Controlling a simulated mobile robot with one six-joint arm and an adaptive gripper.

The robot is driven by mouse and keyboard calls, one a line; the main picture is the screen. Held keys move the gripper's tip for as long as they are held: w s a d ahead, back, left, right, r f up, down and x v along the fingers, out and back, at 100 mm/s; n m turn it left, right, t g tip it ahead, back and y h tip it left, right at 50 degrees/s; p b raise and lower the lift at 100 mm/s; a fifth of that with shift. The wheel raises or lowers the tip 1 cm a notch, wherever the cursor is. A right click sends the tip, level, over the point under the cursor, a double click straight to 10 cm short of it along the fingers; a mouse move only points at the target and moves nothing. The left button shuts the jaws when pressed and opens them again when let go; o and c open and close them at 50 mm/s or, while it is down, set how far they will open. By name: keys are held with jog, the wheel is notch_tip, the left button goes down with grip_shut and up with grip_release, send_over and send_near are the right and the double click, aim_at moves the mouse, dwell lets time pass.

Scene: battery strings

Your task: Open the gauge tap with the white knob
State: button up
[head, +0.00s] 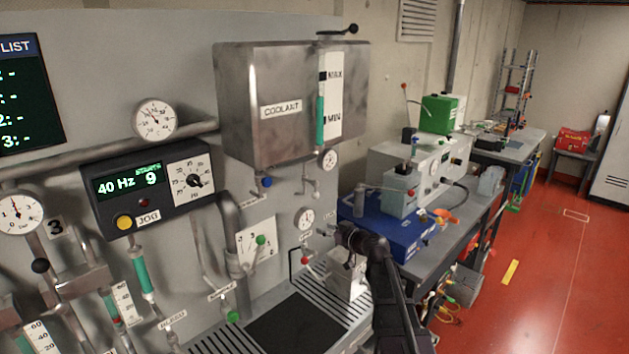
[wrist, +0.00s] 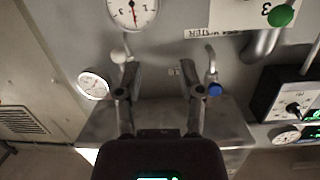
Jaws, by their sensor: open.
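The tap with the white knob shows in the head view, its knob (head: 316,195) below the coolant tank and under a small round gauge (head: 330,159). In the wrist view the white knob (wrist: 120,57) is at upper left, close to the tip of the left finger, beside the small gauge (wrist: 93,83). My gripper (wrist: 158,75) is open with nothing between its fingers. The knob lies at the left finger's side, not centred between the fingers; I cannot tell whether they touch. In the head view my gripper (head: 339,234) is below and right of the knob.
A blue knob (wrist: 215,89) sits just right of the right finger. Another gauge (wrist: 132,12) is above. In the head view the coolant tank (head: 240,110) hangs above, a red knob (head: 305,261) is lower down, and a blue case (head: 390,228) stands on the bench at right.

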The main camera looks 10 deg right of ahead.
aim_at(316, 190)
jog(key=w+d+r+m+t+h+p, duration=0.1)
jog(key=w+d+r+t, duration=0.2)
jog(key=w+d+r, duration=0.1)
jog(key=shift+d+r+h, duration=0.3)
jog(key=shift+d+r, duration=0.2)
jog(key=shift+r, duration=0.25)
jog(key=x, duration=1.3)
jog(key=shift+w+a+r, duration=0.1)
jog(key=shift+w+a, duration=0.1)
jog(key=shift+w, duration=0.1)
grip_shut()
